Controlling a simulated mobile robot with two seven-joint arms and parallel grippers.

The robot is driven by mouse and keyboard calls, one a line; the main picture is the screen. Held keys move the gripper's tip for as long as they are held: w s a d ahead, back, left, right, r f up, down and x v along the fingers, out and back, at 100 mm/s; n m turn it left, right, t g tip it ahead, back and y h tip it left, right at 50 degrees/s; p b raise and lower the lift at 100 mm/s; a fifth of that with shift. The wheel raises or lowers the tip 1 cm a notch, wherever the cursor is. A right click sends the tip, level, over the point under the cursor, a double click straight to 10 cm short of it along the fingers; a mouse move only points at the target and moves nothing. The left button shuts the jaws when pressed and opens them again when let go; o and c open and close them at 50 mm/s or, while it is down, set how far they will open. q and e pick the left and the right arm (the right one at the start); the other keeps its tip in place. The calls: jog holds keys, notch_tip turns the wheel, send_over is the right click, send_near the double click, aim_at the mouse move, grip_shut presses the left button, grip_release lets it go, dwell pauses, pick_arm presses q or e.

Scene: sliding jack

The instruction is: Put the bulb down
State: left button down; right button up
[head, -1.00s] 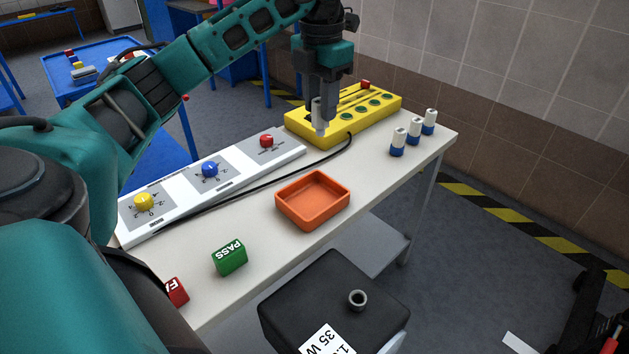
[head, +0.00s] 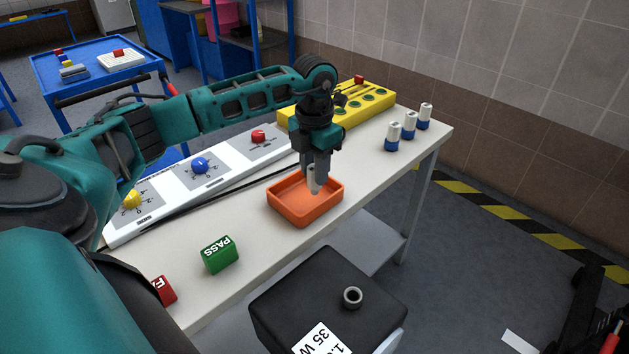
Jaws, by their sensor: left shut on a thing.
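My left gripper (head: 316,166) points down over the orange tray (head: 287,208), towards its right side. It is shut on a small pale bulb (head: 314,186), which hangs upright below the fingers. The fingers hide the bulb's upper part. I cannot tell whether its lower end touches the tray. My right gripper is out of view.
A yellow block with green round spots (head: 353,108) stands at the back. Three white-and-blue cylinders (head: 392,137) stand at the right. A white knob panel (head: 215,172) and black cable lie behind the tray; a green PASS block (head: 221,255) is in front left.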

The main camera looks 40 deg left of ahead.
pick_arm(q)
jog(key=shift+f, duration=1.65)
jog(key=shift+f, duration=0.1)
jog(key=shift+f+b, duration=0.15)
jog(key=shift+b, duration=0.15)
jog(key=c, duration=0.8)
grip_release()
